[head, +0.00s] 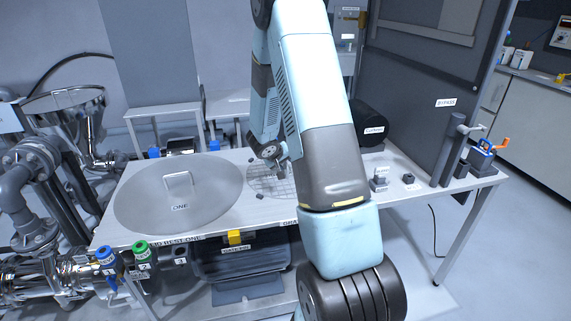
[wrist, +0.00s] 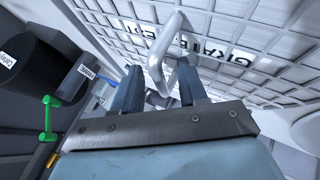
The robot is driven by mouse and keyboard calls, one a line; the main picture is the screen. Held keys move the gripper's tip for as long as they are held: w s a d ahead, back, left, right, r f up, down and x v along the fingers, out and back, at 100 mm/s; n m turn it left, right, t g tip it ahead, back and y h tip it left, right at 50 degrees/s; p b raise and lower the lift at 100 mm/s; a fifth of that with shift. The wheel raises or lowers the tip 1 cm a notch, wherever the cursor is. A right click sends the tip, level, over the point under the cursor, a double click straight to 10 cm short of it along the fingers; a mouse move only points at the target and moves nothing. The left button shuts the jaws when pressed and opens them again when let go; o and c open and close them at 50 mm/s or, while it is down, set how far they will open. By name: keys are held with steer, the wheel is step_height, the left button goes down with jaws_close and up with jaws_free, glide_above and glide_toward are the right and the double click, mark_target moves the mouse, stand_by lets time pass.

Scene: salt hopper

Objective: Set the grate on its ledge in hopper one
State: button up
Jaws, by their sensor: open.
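The grate (head: 262,186) is a round wire mesh lying on the table behind my arm. In the wrist view its mesh (wrist: 240,45) fills the upper part, with white labels that read "GRATE". Its grey loop handle (wrist: 157,62) rises toward my gripper. My gripper (wrist: 160,84) is open, with the handle at or between its two fingertips; I cannot tell whether they touch it. In the head view my gripper (head: 277,162) is over the grate, which my arm partly hides. A shiny steel hopper (head: 72,100) stands at the left; its number is not readable.
A large round lid (head: 145,205) marked "ONE", with a handle, lies on the table left of the grate. A dark cylinder (head: 370,122) and small blocks (head: 379,180) are at right. A dark upright panel (head: 425,70) bounds the table's right rear. Pipes crowd the left.

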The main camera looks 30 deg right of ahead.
steer(key=s+a+r, duration=0.4)
steer(key=s+r, duration=0.1)
steer(key=r, duration=0.4)
steer(key=s+a+r, duration=0.3)
steer(key=s+r, duration=0.1)
steer(key=r, duration=0.4)
steer(key=s+a+r+y, duration=0.2)
steer(key=s+a+r, duration=0.2)
steer(key=s, duration=0.4)
steer(key=s+a+r+n+y, duration=0.1)
steer(key=s+a+r+y, duration=0.1)
steer(key=s+a+r, duration=0.3)
steer(key=s+a+r+t+y, duration=0.1)
steer(key=s+a+r, duration=0.3)
steer(key=s, duration=0.7)
step_height(320, 180, up, 2)
steer(key=shift+s+a+r+y, duration=0.1)
steer(key=shift+s+a+y, duration=0.1)
steer(key=shift+y, duration=0.7)
steer(key=shift+o, duration=0.2)
steer(key=shift+s+a+n, duration=0.25)
steer(key=shift+s+n, duration=0.05)
steer(key=shift+s, duration=0.05)
steer(key=shift+a, duration=0.1)
